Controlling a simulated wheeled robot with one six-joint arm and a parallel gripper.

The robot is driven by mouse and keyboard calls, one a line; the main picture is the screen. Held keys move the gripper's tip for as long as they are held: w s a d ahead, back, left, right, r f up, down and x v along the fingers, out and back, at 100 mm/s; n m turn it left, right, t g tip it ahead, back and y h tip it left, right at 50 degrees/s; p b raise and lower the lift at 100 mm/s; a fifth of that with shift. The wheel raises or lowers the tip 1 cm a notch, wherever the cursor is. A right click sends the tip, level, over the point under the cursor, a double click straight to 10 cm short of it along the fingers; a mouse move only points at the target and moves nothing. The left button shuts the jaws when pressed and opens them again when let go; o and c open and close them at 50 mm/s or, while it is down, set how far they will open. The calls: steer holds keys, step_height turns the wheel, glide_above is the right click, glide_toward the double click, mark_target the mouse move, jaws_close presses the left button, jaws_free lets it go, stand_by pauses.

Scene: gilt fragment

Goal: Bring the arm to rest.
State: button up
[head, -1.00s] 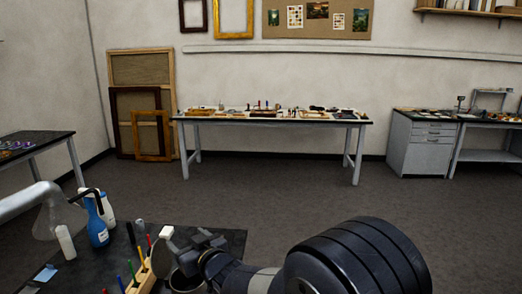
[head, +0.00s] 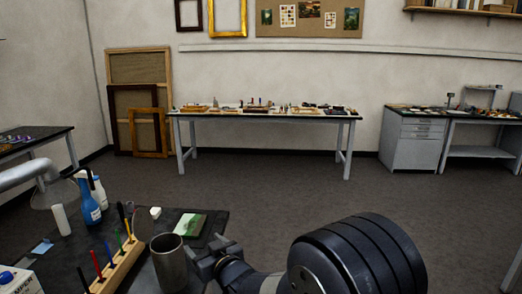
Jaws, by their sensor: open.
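My gripper (head: 213,258) is at the lower middle of the head view, at the end of my dark arm, which comes in from the lower right. Its jaws are open, and I see nothing held in them. It is over the right edge of the dark near bench (head: 68,272). A grey metal cup (head: 170,265) stands upright just left of the gripper; I cannot tell whether they touch.
Open floor (head: 280,188) lies beyond, before a long table (head: 264,115) and a grey cabinet (head: 412,142).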

steer(key=s+d+f+m+t+h+b, duration=0.1)
steer(key=s+d+f+m+h+b, duration=0.1)
steer(key=d+f+b, duration=0.5)
steer(key=s+d+f+m+t+h+b, duration=0.1)
steer(key=d+f+h+b, duration=0.3)
steer(key=d+f+b, duration=0.4)
steer(key=s+d+f+m+t+h+b, duration=0.1)
steer(key=s+d+f+m+h+b, duration=0.2)
steer(key=d+f+b, duration=0.4)
steer(key=shift+d+f+m, duration=0.25)
steer(key=shift+d+f, duration=1.6)
steer(key=shift+f, duration=1.75)
steer(key=shift+d+f+m, duration=0.25)
steer(key=shift+d+f, duration=1.6)
steer(key=shift+f, duration=1.75)
steer(key=shift+s+r, duration=0.1)
